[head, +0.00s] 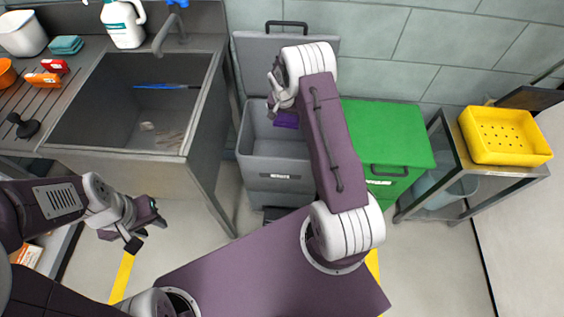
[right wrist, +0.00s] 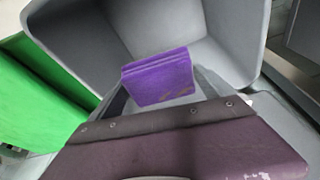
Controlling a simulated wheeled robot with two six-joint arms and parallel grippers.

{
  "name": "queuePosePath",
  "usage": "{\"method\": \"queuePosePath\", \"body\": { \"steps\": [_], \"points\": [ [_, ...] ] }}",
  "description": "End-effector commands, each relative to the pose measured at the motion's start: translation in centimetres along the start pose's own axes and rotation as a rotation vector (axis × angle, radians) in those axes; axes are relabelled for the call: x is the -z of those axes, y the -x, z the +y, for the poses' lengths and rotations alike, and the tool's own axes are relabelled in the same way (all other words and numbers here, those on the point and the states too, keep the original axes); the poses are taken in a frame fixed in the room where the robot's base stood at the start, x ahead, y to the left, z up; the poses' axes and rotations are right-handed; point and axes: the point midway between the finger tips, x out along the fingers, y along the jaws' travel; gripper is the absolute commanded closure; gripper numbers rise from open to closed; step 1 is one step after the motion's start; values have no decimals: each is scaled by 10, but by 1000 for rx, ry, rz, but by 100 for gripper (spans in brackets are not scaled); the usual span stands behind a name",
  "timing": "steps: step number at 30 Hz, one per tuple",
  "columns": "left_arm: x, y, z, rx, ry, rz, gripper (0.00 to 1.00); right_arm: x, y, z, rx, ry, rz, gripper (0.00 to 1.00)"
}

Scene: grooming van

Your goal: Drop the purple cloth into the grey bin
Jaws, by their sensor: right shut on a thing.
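The purple cloth (head: 286,120) is a small folded block, partly hidden by my right arm in the head view. My right gripper (head: 276,104) is shut on it and holds it over the open grey bin (head: 255,148). In the right wrist view the cloth (right wrist: 158,78) shows in front of the gripper, with the walls of the grey bin (right wrist: 225,35) around and behind it. The bin's lid is raised against the wall. My left gripper (head: 146,226) is open and empty, low at the left, away from the bin.
A green bin (head: 385,135) with a shut lid stands right of the grey bin. A grey sink (head: 75,105) is at the left. A yellow basket (head: 500,150) sits on a metal rack at the right. My right forearm hides part of both bins.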

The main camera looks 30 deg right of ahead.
Motion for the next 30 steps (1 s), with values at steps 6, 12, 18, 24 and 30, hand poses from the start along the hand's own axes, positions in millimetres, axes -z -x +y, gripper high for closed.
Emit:
{"method": "queuePosePath", "body": {
  "steps": [6,12,18,24,30],
  "points": [
    [-3,-24,0,0,0,0,64,-8,-32,0,0,0,1,40],
    [-2,-23,0,0,0,0,64,-8,-32,0,1,0,1,40],
    [-2,-23,0,0,0,0,64,-8,-31,0,1,0,1,0],
    [-2,-21,0,0,0,0,64,-8,-25,0,1,0,1,0],
    [-1,-11,0,0,0,0,64,-7,19,-1,3,0,4,0]
  ]
}}
